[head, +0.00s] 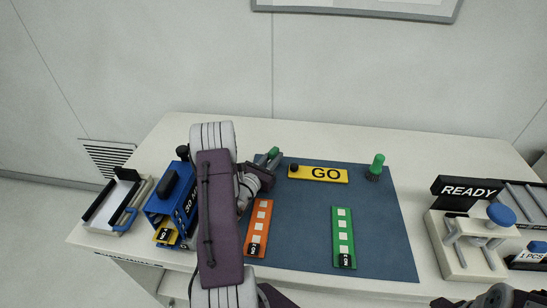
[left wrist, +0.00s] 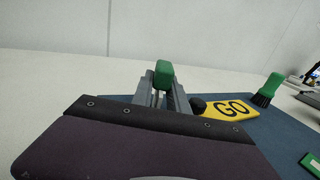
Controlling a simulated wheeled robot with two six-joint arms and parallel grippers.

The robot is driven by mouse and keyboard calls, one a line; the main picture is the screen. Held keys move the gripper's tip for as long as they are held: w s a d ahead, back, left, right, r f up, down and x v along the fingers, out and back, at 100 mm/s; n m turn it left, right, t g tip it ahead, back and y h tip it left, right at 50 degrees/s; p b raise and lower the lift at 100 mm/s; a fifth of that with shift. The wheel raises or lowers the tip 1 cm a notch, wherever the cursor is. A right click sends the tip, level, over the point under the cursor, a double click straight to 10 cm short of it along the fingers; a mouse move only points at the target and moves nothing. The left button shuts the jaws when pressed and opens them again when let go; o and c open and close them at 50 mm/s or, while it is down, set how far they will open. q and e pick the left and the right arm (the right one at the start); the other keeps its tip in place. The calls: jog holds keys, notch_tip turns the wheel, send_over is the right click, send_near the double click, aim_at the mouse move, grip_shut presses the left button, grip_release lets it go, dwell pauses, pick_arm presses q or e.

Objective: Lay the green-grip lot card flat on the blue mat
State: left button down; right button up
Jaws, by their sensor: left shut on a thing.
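My left gripper (head: 267,160) is over the back left part of the blue mat (head: 300,225). It is shut on a green grip (head: 273,152), which also shows between the fingers in the left wrist view (left wrist: 164,74). I take this to be the grip of the green-grip lot card. The card's face is hidden behind the gripper and arm, so I cannot tell its tilt or whether it touches the mat.
On the mat are a yellow GO plate (head: 318,173), a green-handled brush (head: 376,167), an orange strip (head: 259,228) and a green strip (head: 343,237). A blue box (head: 171,200) stands left, a READY fixture (head: 468,188) right. The mat's middle is clear.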

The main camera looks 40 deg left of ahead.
pick_arm(q)
jog(key=c, duration=1.3)
grip_release()
jog(key=shift+f, duration=0.1)
jog(key=shift+s, duration=0.25)
jog(key=s, duration=0.7)
jog(key=shift+d+r, duration=0.2)
jog(key=shift+d, duration=0.2)
